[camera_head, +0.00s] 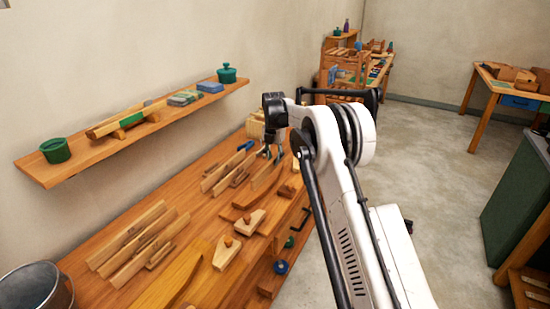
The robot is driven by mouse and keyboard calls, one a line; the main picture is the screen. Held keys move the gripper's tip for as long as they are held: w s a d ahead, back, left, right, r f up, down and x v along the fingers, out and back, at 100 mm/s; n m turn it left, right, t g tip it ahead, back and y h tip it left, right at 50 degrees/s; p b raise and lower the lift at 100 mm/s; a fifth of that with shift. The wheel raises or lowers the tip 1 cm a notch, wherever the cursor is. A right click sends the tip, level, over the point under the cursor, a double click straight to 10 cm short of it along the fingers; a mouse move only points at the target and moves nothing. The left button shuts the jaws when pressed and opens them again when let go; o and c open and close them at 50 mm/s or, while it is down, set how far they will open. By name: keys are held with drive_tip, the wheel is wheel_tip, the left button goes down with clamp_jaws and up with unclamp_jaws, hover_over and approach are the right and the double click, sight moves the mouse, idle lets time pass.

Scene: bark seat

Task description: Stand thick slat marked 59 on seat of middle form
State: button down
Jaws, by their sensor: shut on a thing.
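My gripper (271,153) is small in the picture, pointing down over the far part of the wooden bench. Its jaws are shut on what looks like a pale wooden slat (266,174) just below them. I cannot tell whether this slat touches the bench. Slim wooden pieces stand or lie in a near-left group (135,245) and a farther group (222,172) on the bench. No number 59 is readable on any of them. I cannot tell which piece is the middle form or make out its seat.
A wall shelf (70,168) on the left holds a green pot (55,151), wooden strips and a lidded green jar (227,73). A metal bucket (35,290) stands at the lower left. Knobbed wooden blocks (227,253) lie near the bench's front edge. Open floor lies right.

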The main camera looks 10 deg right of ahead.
drive_tip(key=shift+f+b, duration=0.5)
drive_tip(key=shift+f, duration=3.45)
drive_tip(key=shift+f+b, duration=1.05)
drive_tip(key=shift+f, duration=0.45)
drive_tip(key=shift+f+b, duration=0.1)
drive_tip(key=shift+b, duration=0.35)
drive_tip(key=c, duration=1.6)
unclamp_jaws()
drive_tip(key=shift+c, duration=0.2)
drive_tip(key=shift+r+p, duration=1.2)
drive_tip(key=shift+r, duration=4.35)
